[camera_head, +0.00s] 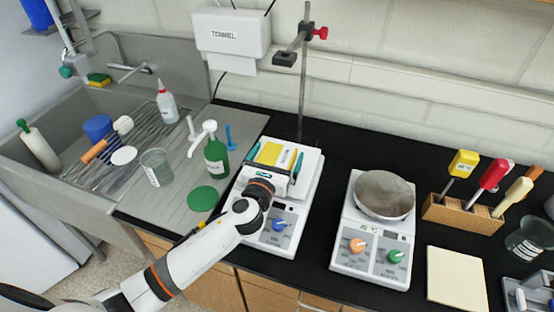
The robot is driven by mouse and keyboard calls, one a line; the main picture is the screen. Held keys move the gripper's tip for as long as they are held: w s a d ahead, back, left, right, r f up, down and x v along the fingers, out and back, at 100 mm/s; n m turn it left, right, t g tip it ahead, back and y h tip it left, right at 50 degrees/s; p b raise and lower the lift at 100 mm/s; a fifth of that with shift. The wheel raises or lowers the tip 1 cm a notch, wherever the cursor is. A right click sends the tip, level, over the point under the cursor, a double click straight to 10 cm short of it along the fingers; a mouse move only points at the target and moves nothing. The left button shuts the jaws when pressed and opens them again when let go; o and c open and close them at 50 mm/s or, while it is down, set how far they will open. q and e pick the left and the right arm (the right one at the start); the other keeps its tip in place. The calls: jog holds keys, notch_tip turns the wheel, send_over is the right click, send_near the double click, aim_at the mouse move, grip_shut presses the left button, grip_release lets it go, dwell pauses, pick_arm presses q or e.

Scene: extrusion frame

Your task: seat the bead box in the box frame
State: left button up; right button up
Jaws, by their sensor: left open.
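My left gripper (276,159) reaches in over the left balance-like device, with its teal-tipped fingers apart. Between and just beyond the fingers is a flat piece, yellow (268,153) on one side and white on the other, on the white top of the device. I cannot tell whether the fingers touch it. I cannot clearly make out a bead box or a box frame, and my gripper hides part of this spot. My right gripper is not in view.
A second device (371,240) with a grey bowl (384,194) stands to the right. A clamp stand (303,80) rises behind the left device. A wooden tool rack (462,213) and a cream pad (456,277) are farther right. A green bottle (216,160) and sink are left.

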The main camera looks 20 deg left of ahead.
pick_arm(q)
jog(key=c, duration=1)
jog(key=shift+r, duration=0.1)
jog(key=shift+c, duration=0.8)
